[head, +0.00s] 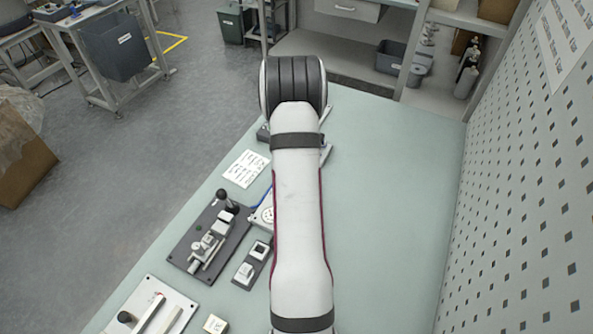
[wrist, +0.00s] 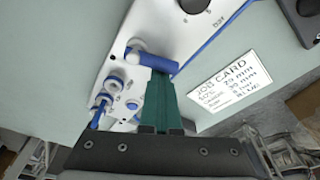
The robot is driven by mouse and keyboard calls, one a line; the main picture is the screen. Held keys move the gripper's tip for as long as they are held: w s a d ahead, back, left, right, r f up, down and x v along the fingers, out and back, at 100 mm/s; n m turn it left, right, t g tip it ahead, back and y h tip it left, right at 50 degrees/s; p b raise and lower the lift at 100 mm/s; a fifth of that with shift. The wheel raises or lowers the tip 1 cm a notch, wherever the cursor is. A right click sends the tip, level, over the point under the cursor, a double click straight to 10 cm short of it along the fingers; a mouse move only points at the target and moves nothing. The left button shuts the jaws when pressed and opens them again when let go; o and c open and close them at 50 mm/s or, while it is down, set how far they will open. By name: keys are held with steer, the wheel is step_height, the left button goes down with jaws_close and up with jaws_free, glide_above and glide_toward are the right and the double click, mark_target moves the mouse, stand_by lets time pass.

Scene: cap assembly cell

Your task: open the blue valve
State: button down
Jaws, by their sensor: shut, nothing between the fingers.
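In the wrist view, a white panel (wrist: 195,45) carries a blue lever-like handle (wrist: 155,62), with a grey round end at its left. My gripper (wrist: 160,78) has green fingers, shut and empty. Their tips are right at the blue handle's lower edge; I cannot tell whether they touch it. Lower left on the panel are round blue-and-white fittings (wrist: 113,83) and another slim blue part (wrist: 97,117). I cannot tell for certain which blue part is the valve. In the head view my arm hides the gripper and most of the panel.
A job card (wrist: 228,82) lies right of the fingers; it also shows in the head view (head: 246,168). A dark fixture plate (head: 183,257), a two-switch box (head: 253,265) and a white plate (head: 150,303) lie left of my arm. The green tabletop (head: 390,220) is clear to the right, up to a perforated wall (head: 520,190).

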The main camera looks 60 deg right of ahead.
steer(key=shift+a, duration=0.55)
stand_by(0.4)
